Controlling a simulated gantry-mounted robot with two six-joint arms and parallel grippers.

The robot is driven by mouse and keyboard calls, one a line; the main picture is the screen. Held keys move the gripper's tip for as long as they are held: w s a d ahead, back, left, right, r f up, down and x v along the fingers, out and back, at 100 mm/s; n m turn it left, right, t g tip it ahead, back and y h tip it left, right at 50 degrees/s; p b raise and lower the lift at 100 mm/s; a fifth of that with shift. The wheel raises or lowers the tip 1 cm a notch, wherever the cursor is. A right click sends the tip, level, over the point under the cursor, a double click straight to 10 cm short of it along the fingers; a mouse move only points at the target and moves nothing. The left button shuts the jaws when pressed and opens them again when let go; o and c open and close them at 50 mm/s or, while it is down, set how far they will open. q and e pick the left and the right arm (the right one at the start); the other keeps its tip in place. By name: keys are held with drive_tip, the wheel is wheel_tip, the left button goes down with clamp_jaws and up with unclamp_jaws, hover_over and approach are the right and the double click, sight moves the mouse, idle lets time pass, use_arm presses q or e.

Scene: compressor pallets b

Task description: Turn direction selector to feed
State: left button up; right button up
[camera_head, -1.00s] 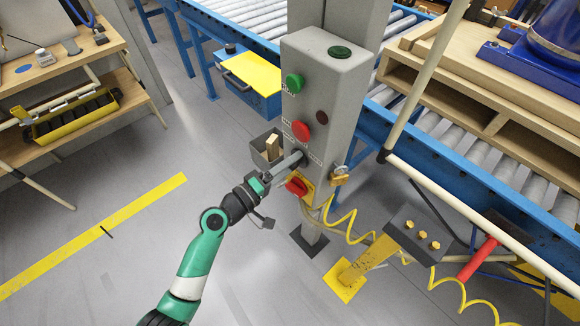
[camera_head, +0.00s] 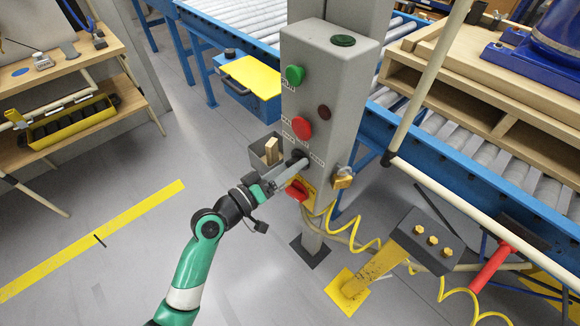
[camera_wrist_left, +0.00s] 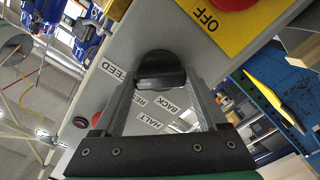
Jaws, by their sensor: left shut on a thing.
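The direction selector is a black knob (camera_head: 299,155) low on the front of the grey control post (camera_head: 322,110). My left gripper (camera_head: 297,165) reaches it from the lower left and is shut on it. In the left wrist view the dark knob (camera_wrist_left: 160,70) sits between the fingertips of my left gripper (camera_wrist_left: 160,84). The FEED label (camera_wrist_left: 117,71) is at its upper left there; BACK (camera_wrist_left: 160,106) and HALT (camera_wrist_left: 149,121) labels show between the fingers. Which label the knob points to I cannot tell. My right gripper is not in view.
A red knob (camera_head: 297,190) on a yellow plate is just below the selector. A padlock (camera_head: 342,180) hangs on the post's right side. Red (camera_head: 301,127) and green (camera_head: 294,75) buttons are above. A yellow coiled cable (camera_head: 350,240) runs below. The floor at left is open.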

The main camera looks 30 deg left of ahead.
use_arm(q)
drive_tip(key=o, duration=1.3)
drive_tip(key=p+v, duration=0.2)
drive_tip(key=v, duration=0.9)
drive_tip(key=shift+s, duration=0.3)
